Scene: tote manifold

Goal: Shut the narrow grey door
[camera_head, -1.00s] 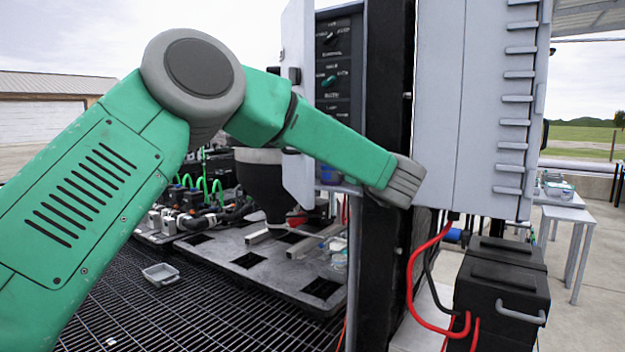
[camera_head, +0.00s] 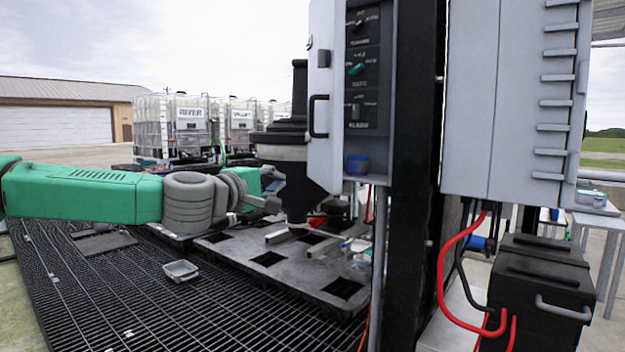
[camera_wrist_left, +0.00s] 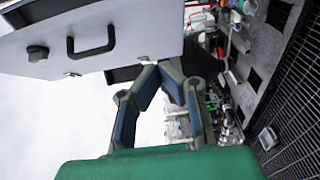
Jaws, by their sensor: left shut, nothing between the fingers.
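The narrow grey door (camera_head: 322,95) stands open at the left side of the control cabinet, nearly edge-on in the head view. Its black handle (camera_head: 317,116) shows on its face. In the left wrist view the door (camera_wrist_left: 140,30) fills the upper left, with the handle (camera_wrist_left: 90,42) and a dark knob beside it. My left gripper (camera_head: 278,190) is shut and empty, below and left of the door in the head view. In the wrist view its fingertips (camera_wrist_left: 164,68) meet near the door's edge; I cannot tell whether they touch it. My right gripper is out of view.
A black post (camera_head: 412,180) and grey cabinet (camera_head: 505,100) stand right. A black hopper (camera_head: 300,170) and pallet (camera_head: 270,258) lie close to my gripper.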

